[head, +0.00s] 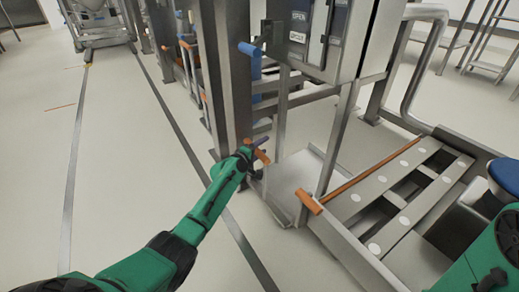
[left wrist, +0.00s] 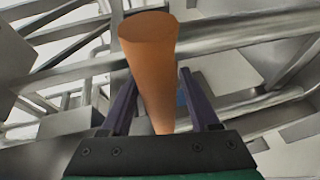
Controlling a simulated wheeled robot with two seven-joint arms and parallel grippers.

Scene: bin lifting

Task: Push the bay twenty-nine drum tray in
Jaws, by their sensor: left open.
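My left gripper (head: 259,146) is open at an orange handle (head: 262,157) low beside the dark grey post. In the left wrist view the orange handle (left wrist: 150,62) stands between the two purple fingers (left wrist: 160,100), with gaps beside it, so the fingers are not closed on it. A low grey tray (head: 290,178) lies just right of this handle. I cannot tell whether the handle belongs to it, and I see no readable bay number. My right gripper is out of view; only part of my green right arm shows at bottom right.
The dark grey post (head: 224,75) rises behind my left gripper. A blue handle (head: 250,58) and a cabinet (head: 325,35) with an "OPEN" sign are above. A slotted grey platform (head: 400,215) with another orange handle (head: 308,201) is at right. Floor at left is clear.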

